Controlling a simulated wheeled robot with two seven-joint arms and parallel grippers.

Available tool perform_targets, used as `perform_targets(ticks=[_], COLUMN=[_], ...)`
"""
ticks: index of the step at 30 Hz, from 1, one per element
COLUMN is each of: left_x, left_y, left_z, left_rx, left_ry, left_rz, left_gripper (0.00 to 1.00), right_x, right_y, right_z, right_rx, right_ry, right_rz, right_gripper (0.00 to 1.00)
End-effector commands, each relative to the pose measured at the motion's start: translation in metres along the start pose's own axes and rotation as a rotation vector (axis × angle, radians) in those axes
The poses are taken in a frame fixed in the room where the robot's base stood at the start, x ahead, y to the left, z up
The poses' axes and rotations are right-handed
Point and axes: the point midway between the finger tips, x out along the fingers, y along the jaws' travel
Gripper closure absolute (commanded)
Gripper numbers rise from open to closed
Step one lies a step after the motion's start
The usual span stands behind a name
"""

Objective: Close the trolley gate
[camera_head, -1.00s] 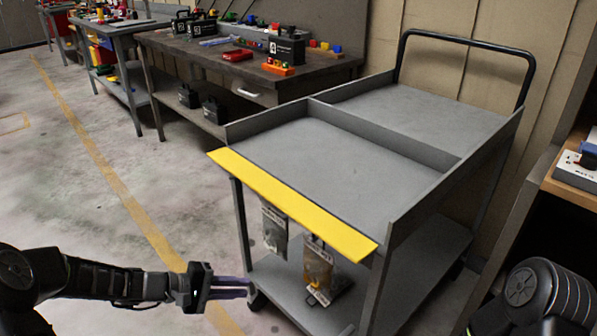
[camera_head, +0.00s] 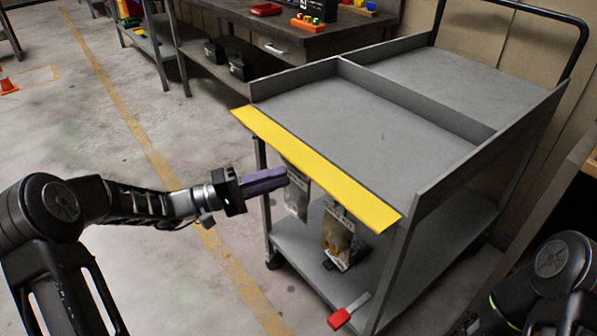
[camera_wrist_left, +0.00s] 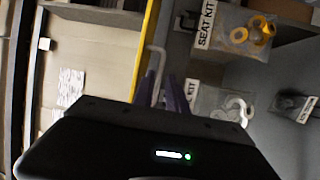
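The grey trolley (camera_head: 345,262) stands ahead of me. Its yellow gate (camera_head: 320,170) runs along the near edge of the top deck, tilted outward and down, so that side of the deck is open. In the left wrist view the gate's yellow edge (camera_wrist_left: 146,45) runs up the middle. My left gripper (camera_head: 286,180) is just outside and below the gate, apart from it as far as I can see. My right gripper is out of view.
A red piece (camera_head: 340,318) is at the lower shelf's near corner. A workbench (camera_head: 290,38) stands behind.

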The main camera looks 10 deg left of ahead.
Motion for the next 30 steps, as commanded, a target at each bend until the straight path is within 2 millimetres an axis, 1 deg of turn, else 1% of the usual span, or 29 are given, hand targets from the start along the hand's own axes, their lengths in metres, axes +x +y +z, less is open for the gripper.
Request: perform_targets(ticks=[1,6,10,13,20,27,30], left_x=[0.009,0.035,0.048,0.052,0.053,0.053,0.053], left_y=[-0.001,-0.001,-0.001,0.000,0.000,0.000,0.000], left_z=[0.001,0.001,0.000,0.000,0.000,0.000,0.000], left_rx=[0.000,0.000,0.000,0.000,0.000,-0.001,-0.001], left_ry=[-0.004,-0.003,-0.001,-0.001,-0.001,-0.001,0.000], left_rz=[0.001,0.000,0.000,0.000,-0.001,-0.001,-0.001], left_gripper=[0.83,0.83,0.83,0.83,0.83,1.00,1.00], right_x=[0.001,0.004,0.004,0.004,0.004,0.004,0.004], right_y=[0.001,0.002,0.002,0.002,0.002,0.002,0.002], right_z=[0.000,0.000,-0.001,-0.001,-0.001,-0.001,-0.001], right_rx=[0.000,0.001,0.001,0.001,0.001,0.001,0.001], right_ry=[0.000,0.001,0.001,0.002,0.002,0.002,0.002], right_rz=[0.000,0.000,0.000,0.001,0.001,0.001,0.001], right_gripper=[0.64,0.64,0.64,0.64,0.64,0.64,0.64])
